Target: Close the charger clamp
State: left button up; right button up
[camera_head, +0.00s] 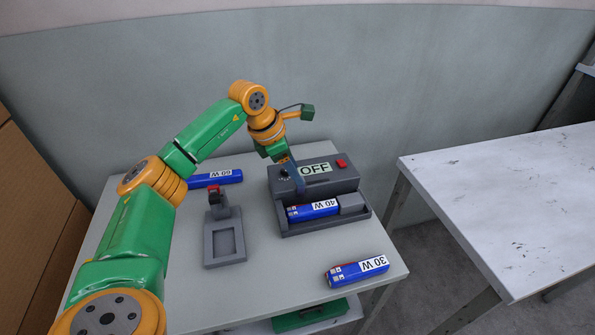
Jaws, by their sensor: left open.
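The grey charger (338,185) stands at the back right of the table, with a panel reading OFF and a red button (341,164) on top. A blue 40 W battery (313,210) lies in its front tray. A grey block (352,203), which looks like the clamp, sits at the battery's right end; I cannot tell whether they touch. My left gripper (298,186) is open, pointing down over the left part of the charger, just behind the battery. Its fingertips are small and partly unclear, so contact cannot be told. My right gripper is out of view.
A grey fixture (225,249) with a square recess and a red-topped post stands left of the charger. A blue 60 W battery (215,179) lies behind it, and a 30 W battery (357,271) lies at the front right. A separate white table (510,195) is at right.

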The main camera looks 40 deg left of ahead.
pick_arm(q)
jog(key=shift+x, duration=0.75)
jog(key=shift+r, duration=0.1)
grip_shut()
